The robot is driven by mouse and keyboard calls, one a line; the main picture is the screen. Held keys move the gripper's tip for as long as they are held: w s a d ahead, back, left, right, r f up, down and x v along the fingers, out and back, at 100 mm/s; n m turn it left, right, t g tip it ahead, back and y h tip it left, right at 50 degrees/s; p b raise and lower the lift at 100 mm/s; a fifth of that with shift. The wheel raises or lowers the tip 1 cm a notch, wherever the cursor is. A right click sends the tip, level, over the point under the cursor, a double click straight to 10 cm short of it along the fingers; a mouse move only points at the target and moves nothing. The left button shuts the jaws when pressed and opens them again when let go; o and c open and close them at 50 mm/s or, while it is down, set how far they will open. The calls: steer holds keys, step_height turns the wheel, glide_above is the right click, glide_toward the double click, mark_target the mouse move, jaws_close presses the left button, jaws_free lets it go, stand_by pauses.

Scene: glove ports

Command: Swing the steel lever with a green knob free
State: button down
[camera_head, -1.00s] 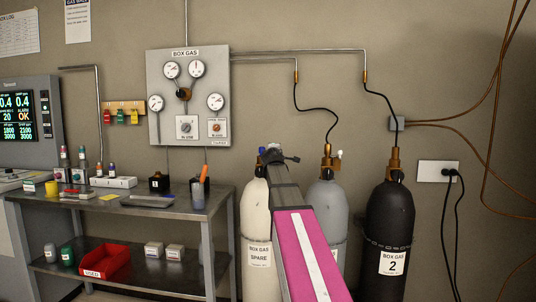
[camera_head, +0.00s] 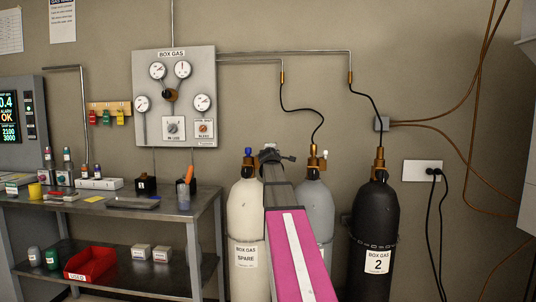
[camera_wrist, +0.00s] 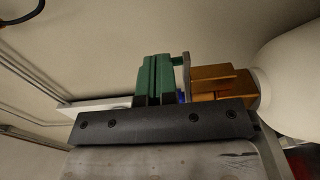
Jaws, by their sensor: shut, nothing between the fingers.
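In the wrist view, my gripper (camera_wrist: 155,80) has its green fingers shut and holds nothing. Just right of the fingers stands a thin steel lever (camera_wrist: 187,70), with a small green knob (camera_wrist: 178,60) on its left side, close to the fingers; contact cannot be told. A brass valve (camera_wrist: 212,84) is right of the lever, on a pale cylinder (camera_wrist: 295,75). A bit of blue (camera_wrist: 182,97) shows low behind the lever. In the head view my gripper (camera_head: 270,152) is by the tops of the white cylinder (camera_head: 246,220) and the grey cylinder (camera_head: 320,205); the lever cannot be made out there.
A black cylinder (camera_head: 375,220) stands right of the grey one. A gas panel (camera_head: 174,98) and pipes are on the wall above. A steel bench (camera_head: 90,212) with bottles, tools and a red bin (camera_head: 90,264) is at left. A socket (camera_head: 422,171) with cables is at right.

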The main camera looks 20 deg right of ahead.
steer(key=shift+w+d, duration=0.25)
steer(key=shift+d, duration=0.3)
stand_by(0.4)
steer(key=s, duration=1.3)
steer(key=shift+d, duration=0.45)
